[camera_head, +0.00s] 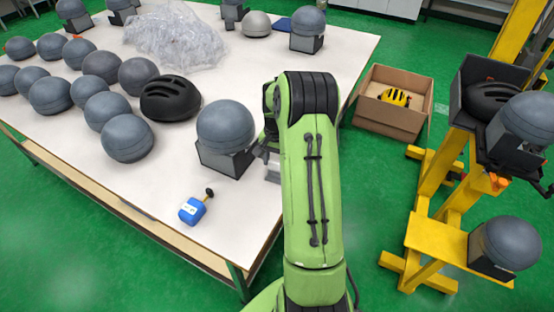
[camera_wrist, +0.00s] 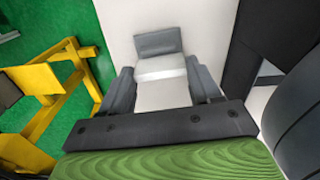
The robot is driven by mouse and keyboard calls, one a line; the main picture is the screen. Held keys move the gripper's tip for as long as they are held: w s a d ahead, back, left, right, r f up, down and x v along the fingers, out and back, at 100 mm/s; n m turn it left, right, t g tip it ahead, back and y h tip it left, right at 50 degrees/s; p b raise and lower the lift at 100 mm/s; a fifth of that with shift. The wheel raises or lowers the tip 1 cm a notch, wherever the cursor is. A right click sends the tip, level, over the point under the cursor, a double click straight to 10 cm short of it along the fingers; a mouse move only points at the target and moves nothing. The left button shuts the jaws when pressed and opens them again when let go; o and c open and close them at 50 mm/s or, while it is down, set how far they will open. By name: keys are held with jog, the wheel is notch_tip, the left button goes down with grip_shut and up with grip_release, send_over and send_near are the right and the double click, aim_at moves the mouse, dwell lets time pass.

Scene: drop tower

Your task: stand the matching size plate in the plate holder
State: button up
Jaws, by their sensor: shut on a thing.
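My gripper (camera_wrist: 161,88) shows in the wrist view, one grey finger on each side of a flat, whitish plate (camera_wrist: 163,95). It is shut on this plate, low over the white table. A dark grey block with a pale front, perhaps the plate holder (camera_wrist: 158,43), lies just beyond the fingertips. I cannot tell whether the plate touches it. In the head view my arm hides most of the gripper. A small pale piece (camera_head: 273,171) shows beside the arm near the table's right edge; whether it is plate or holder is unclear. No size marking is readable.
A grey headform on a black stand (camera_head: 225,130) is close left of my gripper. A blue block with a black knob (camera_head: 193,210) lies near the table's front edge. Several grey headforms and a black helmet (camera_head: 170,98) stand leftward. A cardboard box (camera_head: 393,122) and yellow tower (camera_head: 437,240) are right.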

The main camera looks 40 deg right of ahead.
jog(key=shift+f+b, duration=0.45)
jog(key=shift+f, duration=0.3)
dwell(0.4)
jog(key=o, duration=1.2)
jog(key=shift+r, duration=0.1)
notch_tip(320, 180, up, 16)
jog(key=p, duration=0.4)
